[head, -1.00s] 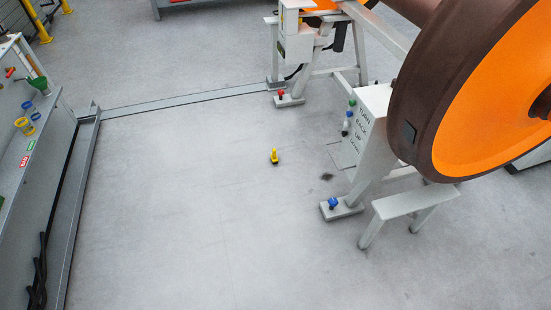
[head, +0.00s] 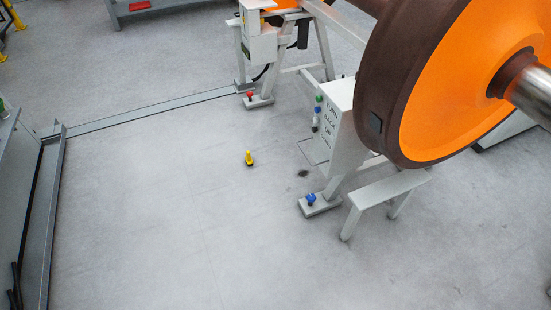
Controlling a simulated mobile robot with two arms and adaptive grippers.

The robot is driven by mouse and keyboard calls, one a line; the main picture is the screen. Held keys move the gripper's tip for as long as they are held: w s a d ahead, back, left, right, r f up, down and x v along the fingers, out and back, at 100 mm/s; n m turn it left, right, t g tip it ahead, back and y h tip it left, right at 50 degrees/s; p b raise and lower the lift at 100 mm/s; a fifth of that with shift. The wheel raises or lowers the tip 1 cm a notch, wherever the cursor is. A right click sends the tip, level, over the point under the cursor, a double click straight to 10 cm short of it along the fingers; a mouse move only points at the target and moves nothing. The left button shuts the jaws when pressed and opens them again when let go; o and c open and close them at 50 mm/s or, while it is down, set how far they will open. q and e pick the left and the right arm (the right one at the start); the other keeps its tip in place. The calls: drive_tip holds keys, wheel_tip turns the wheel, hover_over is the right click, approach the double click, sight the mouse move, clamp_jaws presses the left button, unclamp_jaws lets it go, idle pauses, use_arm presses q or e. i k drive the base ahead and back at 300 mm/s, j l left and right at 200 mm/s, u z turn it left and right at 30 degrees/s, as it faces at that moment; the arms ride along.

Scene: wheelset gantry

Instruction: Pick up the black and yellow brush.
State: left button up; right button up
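A small yellow object with a dark base (head: 249,158), which looks like the black and yellow brush, is on the grey floor near the middle of the head view. It appears to stand upright, with its yellow part on top. Nothing touches it. It is too small to make out its bristles. Neither of my grippers shows in the head view.
To its right stands a white gantry frame (head: 345,120) with a large orange and brown wheel (head: 455,80) and a low white step (head: 390,190). A grey floor rail (head: 150,110) runs behind it. A grey cabinet (head: 15,190) stands at left. The floor in front is clear.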

sight(249, 161)
drive_tip(key=i+j+z, duration=0.25)
drive_tip(key=z, duration=0.15)
drive_tip(key=i+j+z, duration=0.2)
drive_tip(key=j+z, duration=0.15)
drive_tip(key=i+j+z, duration=0.1)
drive_tip(key=j+z, duration=0.3)
drive_tip(key=j, duration=0.15)
